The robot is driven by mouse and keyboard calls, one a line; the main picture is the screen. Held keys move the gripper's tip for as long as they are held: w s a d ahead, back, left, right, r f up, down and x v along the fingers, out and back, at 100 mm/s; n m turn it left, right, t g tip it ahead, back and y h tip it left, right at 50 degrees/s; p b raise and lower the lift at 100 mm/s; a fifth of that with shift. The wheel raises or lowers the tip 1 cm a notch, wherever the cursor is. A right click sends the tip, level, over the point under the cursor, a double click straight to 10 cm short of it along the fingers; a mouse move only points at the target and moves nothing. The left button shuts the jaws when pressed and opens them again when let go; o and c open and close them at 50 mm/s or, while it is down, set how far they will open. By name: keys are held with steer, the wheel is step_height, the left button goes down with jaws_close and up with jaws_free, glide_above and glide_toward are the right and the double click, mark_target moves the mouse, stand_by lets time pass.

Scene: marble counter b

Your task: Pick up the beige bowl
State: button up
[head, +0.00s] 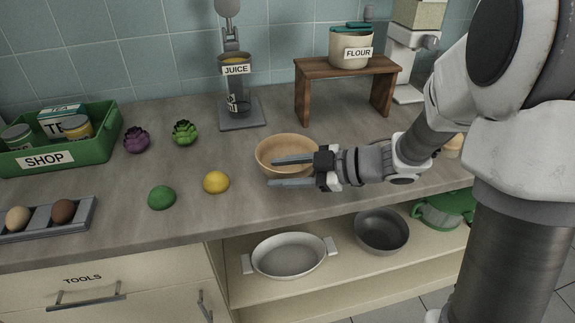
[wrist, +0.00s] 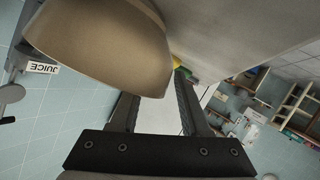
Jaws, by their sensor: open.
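The beige bowl (head: 284,145) stands upright on the counter, right of centre in the head view. In the wrist view the bowl (wrist: 100,48) is large at the upper left, close to the camera. My gripper (head: 271,172) reaches in from the right at the bowl's near right side, fingers pointing left. It is open. One finger overlaps the bowl's front in the head view; the other lies nearer the counter's front edge. In the wrist view the bowl hides the tip of the left finger. I cannot tell whether either finger touches the bowl.
A yellow lemon-like fruit (head: 216,182) and a green one (head: 162,197) lie left of the bowl. A juice dispenser (head: 236,90) stands behind it, and a wooden stand (head: 346,70) with a flour pot (head: 351,47) at the back right. A green shop crate (head: 98,150) is far left.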

jaws_close()
stand_by(1.4)
